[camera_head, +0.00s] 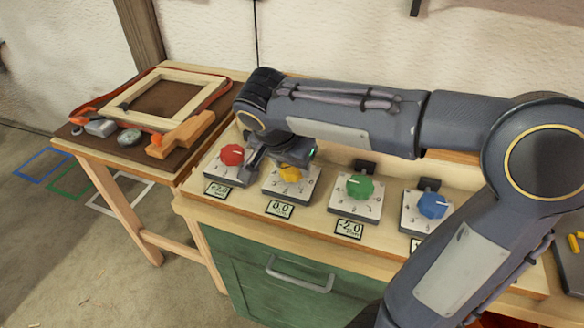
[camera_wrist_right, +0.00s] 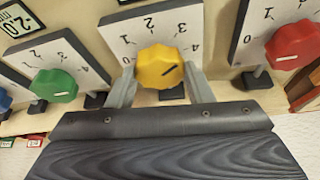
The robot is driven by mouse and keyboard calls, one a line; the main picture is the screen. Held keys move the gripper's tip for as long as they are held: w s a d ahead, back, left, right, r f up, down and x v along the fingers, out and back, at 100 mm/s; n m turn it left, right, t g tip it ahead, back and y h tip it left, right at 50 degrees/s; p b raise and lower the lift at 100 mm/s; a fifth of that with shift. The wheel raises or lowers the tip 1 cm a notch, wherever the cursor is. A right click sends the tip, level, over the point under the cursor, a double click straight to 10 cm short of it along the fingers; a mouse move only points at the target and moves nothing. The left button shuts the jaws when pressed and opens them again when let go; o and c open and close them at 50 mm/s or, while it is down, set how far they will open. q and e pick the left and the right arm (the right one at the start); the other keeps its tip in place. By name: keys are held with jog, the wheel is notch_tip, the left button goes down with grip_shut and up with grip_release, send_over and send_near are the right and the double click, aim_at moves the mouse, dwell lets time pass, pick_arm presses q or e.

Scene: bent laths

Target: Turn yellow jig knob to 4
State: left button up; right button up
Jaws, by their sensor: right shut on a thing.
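The yellow knob (camera_head: 290,173) sits on its white dial plate (camera_head: 298,193), second from the left in the row; a small display (camera_head: 280,209) before it reads 0.0. My right gripper (camera_head: 280,158) reaches it from behind. In the right wrist view, the yellow knob (camera_wrist_right: 159,67) is between the two fingers of my right gripper (camera_wrist_right: 160,85), which is shut on it. My left gripper is not in view.
A red knob (camera_head: 231,155) stands left of the yellow one, and a green knob (camera_head: 359,186) and a blue knob (camera_head: 433,205) stand right. A side table at left holds a wooden frame (camera_head: 187,87) and tools. My right arm spans above the bench.

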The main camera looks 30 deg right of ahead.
jog(key=m+g, duration=0.1)
jog(key=m, duration=0.2)
jog(key=shift+w+m, duration=0.1)
jog(key=shift+m, duration=0.3)
jog(key=shift+m+g, duration=0.9)
jog(key=shift+m, duration=0.9)
jog(key=o, duration=1)
jog(key=shift+w, duration=0.1)
jog(key=shift+h, duration=0.3)
jog(key=p+v, duration=0.1)
jog(key=v, duration=0.6)
jog(key=shift+a+r, duration=0.2)
jog(key=shift+r, duration=0.15)
